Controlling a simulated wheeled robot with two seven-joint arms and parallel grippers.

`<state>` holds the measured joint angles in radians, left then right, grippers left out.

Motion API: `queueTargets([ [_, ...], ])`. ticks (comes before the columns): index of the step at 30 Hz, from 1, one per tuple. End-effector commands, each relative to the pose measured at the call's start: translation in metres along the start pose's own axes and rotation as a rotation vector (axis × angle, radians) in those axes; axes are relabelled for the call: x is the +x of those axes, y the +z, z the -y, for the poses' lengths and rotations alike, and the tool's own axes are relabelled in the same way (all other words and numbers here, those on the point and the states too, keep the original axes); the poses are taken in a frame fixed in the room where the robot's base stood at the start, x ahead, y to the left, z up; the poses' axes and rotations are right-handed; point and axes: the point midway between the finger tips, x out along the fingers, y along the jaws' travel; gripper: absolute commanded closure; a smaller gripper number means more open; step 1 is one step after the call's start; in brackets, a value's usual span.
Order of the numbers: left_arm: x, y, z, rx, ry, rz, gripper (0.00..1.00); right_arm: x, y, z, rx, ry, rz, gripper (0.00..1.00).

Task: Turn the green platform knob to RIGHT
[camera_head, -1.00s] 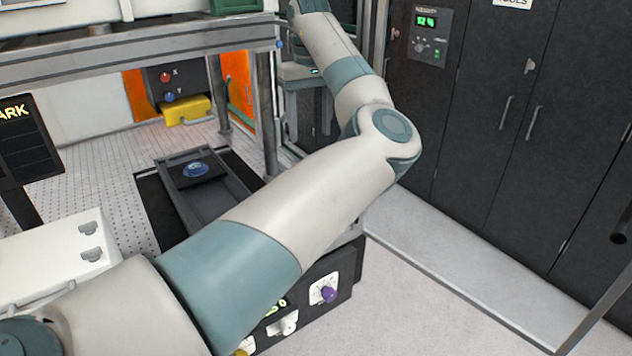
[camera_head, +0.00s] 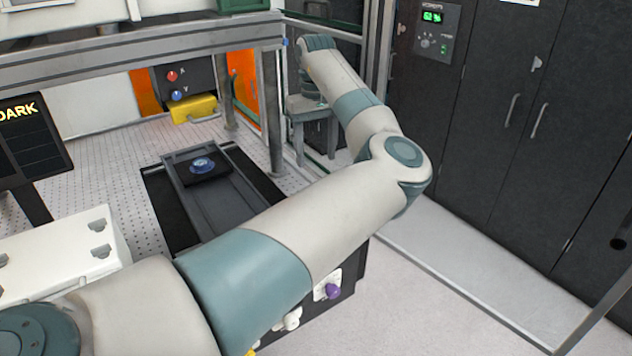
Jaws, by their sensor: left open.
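No green platform knob shows; my left arm covers part of the control panel. On the panel's visible front edge are a purple knob (camera_head: 333,291), a white knob (camera_head: 292,320) and a sliver of a yellow one (camera_head: 252,352). My left arm reaches across the middle, bends at the elbow and goes up and back. My left gripper (camera_head: 315,148) hangs at its far end beside the frame post, fingers down, open and empty. It is well behind the visible knobs. My right gripper is not in view.
A stage with a blue lens-like disc (camera_head: 202,164) sits on the perforated plate. A metal post (camera_head: 271,115) stands left of my left gripper. A yellow block (camera_head: 193,108) lies below red and blue knobs. Dark cabinets (camera_head: 505,120) line the right; the floor before them is clear.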

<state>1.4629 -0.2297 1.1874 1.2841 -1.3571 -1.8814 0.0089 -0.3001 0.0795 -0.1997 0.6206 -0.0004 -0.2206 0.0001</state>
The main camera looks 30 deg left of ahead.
Motion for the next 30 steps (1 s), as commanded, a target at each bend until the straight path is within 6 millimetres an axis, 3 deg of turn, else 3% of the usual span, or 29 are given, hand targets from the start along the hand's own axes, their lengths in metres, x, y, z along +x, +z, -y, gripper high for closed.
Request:
queueTargets([
  [9, 0.056, 0.000, 0.001, 0.000, -0.002, 0.002, 0.44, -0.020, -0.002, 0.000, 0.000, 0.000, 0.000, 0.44],
  [16, 0.088, 0.001, 0.001, 0.001, -0.001, 0.002, 0.44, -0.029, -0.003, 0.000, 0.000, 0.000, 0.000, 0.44],
  [22, 0.101, 0.000, 0.000, 0.000, 0.000, 0.000, 0.44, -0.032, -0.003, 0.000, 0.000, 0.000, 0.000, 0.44],
  [30, 0.103, 0.000, 0.000, 0.000, 0.000, 0.000, 0.44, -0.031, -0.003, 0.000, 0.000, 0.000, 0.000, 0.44],
])
